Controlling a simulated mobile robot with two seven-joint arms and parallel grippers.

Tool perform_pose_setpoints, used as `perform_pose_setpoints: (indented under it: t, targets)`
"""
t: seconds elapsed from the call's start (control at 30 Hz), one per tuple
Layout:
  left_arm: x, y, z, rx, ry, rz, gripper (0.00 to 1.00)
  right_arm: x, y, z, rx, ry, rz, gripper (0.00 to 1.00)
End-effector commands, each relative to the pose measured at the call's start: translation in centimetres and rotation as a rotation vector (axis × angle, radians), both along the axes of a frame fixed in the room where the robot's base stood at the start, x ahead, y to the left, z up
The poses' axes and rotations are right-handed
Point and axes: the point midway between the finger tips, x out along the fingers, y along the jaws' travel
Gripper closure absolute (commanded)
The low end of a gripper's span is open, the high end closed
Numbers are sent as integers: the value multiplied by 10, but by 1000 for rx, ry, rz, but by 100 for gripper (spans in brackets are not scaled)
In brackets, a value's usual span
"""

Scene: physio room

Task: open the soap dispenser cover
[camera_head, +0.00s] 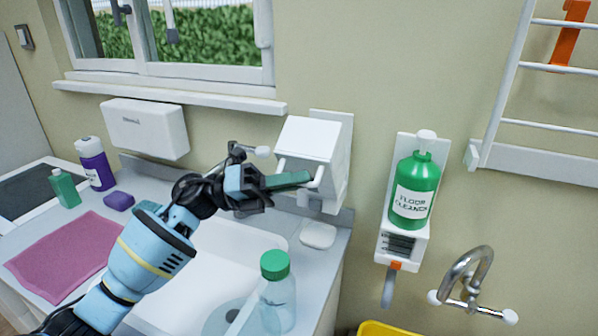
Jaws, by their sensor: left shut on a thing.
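A white box-shaped dispenser (338,165) is fixed to the wall behind the sink, and I take it for the soap dispenser. Its white cover (308,139) faces the room and bears a handle with a green bar (289,180) on white prongs. Whether the cover stands away from the body is hard to tell. My left gripper (262,183) is at the left end of the green bar, shut on the handle. The dark fingers hide that end. My right gripper is not in view.
A tap (248,152) stands behind my left wrist. A green-capped bottle (277,290) stands at the sink (200,290). White soap (318,235) lies below the dispenser. A floor cleaner bottle (413,190) sits in a wall holder at right. A pink cloth (65,255) lies at left.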

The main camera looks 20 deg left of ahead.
Motion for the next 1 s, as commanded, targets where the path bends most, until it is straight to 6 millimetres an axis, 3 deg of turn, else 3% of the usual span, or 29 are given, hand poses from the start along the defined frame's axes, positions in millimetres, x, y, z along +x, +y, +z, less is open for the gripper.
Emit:
perform_pose_setpoints:
  t: [0.57, 0.6, 0.73, 1.0]
  targets:
    - [-5, -1, -5, 0, 5, -8, 100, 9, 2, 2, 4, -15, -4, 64]
    - [-5, -2, -5, 0, 4, -8, 86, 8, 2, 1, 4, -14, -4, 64]
    - [-5, -1, -4, 0, 3, -5, 69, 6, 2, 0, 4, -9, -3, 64]
    - [-4, 1, -5, 1, 2, -2, 68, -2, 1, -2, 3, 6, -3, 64]
